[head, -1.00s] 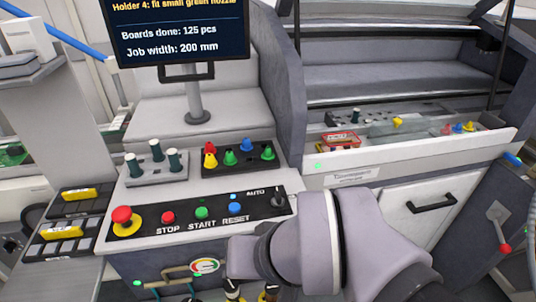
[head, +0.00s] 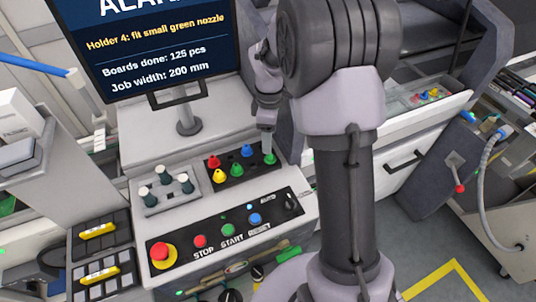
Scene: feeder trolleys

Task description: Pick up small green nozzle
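Two green nozzles stand in the black nozzle tray (head: 253,170) on the machine's ledge. One green nozzle (head: 236,170) is in the front row near the middle. The other green nozzle (head: 270,159) is at the tray's right end. From this view I cannot tell surely which is the small one. My gripper (head: 268,150) points down directly over the right-hand green nozzle, at or very near its top. The fingers are too small in view to show whether they are open or shut on it.
Red (head: 213,161), yellow (head: 219,176) and blue (head: 247,150) nozzles share the tray. A grey block with several dark-stemmed holders (head: 165,200) is to its left. The button panel (head: 228,232) with a red emergency stop is in front. A screen (head: 150,55) stands behind.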

